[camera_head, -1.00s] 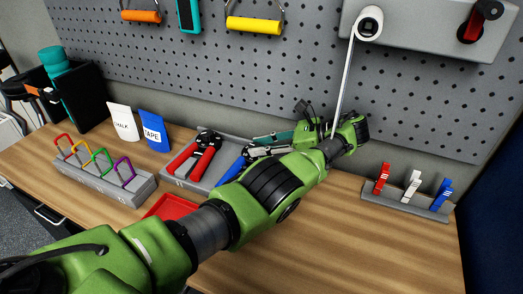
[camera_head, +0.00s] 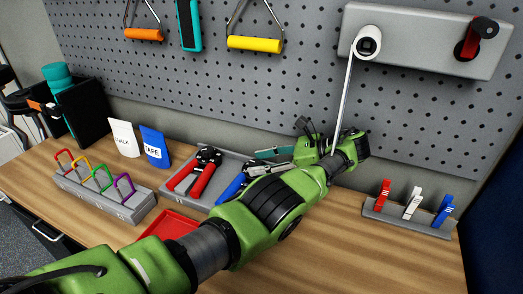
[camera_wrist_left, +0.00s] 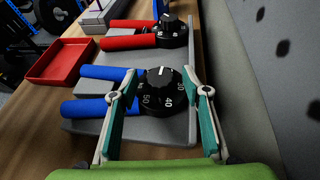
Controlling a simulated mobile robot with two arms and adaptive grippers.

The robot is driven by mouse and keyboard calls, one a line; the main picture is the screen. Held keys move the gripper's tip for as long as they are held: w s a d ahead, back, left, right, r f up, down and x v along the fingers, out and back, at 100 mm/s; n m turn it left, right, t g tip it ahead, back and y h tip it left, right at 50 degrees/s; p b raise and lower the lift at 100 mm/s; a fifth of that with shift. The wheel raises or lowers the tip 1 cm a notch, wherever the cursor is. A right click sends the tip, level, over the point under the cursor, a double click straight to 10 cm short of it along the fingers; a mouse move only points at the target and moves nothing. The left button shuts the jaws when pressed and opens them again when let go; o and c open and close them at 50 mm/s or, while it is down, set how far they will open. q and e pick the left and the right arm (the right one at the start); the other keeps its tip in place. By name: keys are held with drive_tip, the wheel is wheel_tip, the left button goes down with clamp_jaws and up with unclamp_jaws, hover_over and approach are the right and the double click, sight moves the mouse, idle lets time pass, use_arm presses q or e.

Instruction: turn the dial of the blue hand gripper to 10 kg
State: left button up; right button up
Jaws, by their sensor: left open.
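The blue hand gripper (camera_head: 229,188) lies on a grey tray (camera_head: 172,189), partly hidden behind my left arm in the head view. In the left wrist view its blue handles (camera_wrist_left: 88,107) point left, and its black dial (camera_wrist_left: 159,92) shows 30, 40 and 50 around a white pointer line. My left gripper (camera_wrist_left: 159,78) is open, with one teal-padded finger on each side of this dial. I cannot tell whether the fingers touch it. A red hand gripper (camera_head: 196,171) with its own black dial lies beside it. My right gripper is not in view.
A red tray (camera_head: 168,226) lies in front on the wooden bench. A clip holder (camera_head: 408,222) is at right, and a carabiner rack (camera_head: 105,196) at left. Chalk (camera_head: 124,138) and tape (camera_head: 155,147) packets stand behind. A pegboard (camera_head: 300,60) with handles rises at the back.

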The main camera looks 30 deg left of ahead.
sight(261, 164)
use_arm(q)
drive_tip(key=shift+w+d+r, duration=0.1)
drive_tip(key=shift+d+r, duration=0.1)
drive_tip(key=shift+r, duration=0.4)
drive_tip(key=shift+a+r, duration=0.15)
drive_tip(key=shift+r, duration=0.3)
wheel_tip(261, 164, up, 8)
drive_tip(key=shift+s+f, duration=0.2)
drive_tip(key=shift+a, duration=0.1)
drive_tip(key=shift+s, duration=0.1)
